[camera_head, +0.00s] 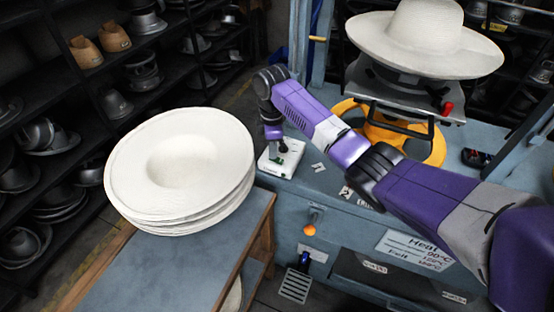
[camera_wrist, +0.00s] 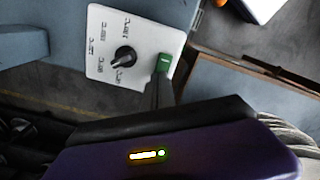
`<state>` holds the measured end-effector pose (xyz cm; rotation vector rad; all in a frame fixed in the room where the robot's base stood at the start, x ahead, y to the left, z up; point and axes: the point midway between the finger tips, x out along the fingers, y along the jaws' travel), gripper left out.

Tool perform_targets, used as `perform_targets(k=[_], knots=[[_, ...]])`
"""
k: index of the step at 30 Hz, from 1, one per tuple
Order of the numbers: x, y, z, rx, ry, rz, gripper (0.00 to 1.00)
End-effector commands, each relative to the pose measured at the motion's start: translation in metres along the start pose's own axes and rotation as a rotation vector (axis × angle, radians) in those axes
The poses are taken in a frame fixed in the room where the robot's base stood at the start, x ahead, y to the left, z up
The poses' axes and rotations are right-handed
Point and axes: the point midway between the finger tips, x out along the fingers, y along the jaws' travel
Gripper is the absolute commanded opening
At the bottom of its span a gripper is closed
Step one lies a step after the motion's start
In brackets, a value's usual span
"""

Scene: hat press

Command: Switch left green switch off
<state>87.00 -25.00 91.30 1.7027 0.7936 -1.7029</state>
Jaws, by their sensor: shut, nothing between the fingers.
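The left green switch (camera_wrist: 163,63) sits at the right edge of a white control panel (camera_wrist: 103,25) in the wrist view. A black dial (camera_wrist: 124,57) with printed marks is beside it. In the head view the white panel (camera_head: 270,167) lies on the blue bench, left of the press. My gripper (camera_head: 276,149) points down over the panel, and its fingers hide part of it. In the wrist view my gripper (camera_wrist: 159,82) is shut and empty, its dark fingertips right at the green switch. I cannot tell whether they touch it or which way the switch is set.
A white hat (camera_head: 425,38) sits on the press, above a yellow ring (camera_head: 432,147). A stack of white hat blanks (camera_head: 180,170) stands on a side table (camera_head: 160,270) at left. A small dark control (camera_head: 476,157) lies on the bench at right. Shelves of hat forms line the back.

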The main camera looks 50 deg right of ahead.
Motion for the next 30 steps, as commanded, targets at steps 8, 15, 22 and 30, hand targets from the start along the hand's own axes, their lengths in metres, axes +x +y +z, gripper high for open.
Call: perform_targets(k=[8, 15, 22, 30], knots=[[0.004, 0.000, 0.000, 0.000, 0.000, 0.000, 0.00], [0.008, 0.000, 0.000, 0.000, 0.000, 0.000, 0.00], [0.004, -0.001, 0.000, 0.000, 0.000, -0.001, 0.00], [-0.017, 0.000, 0.000, 0.000, 0.000, -0.001, 0.00]])
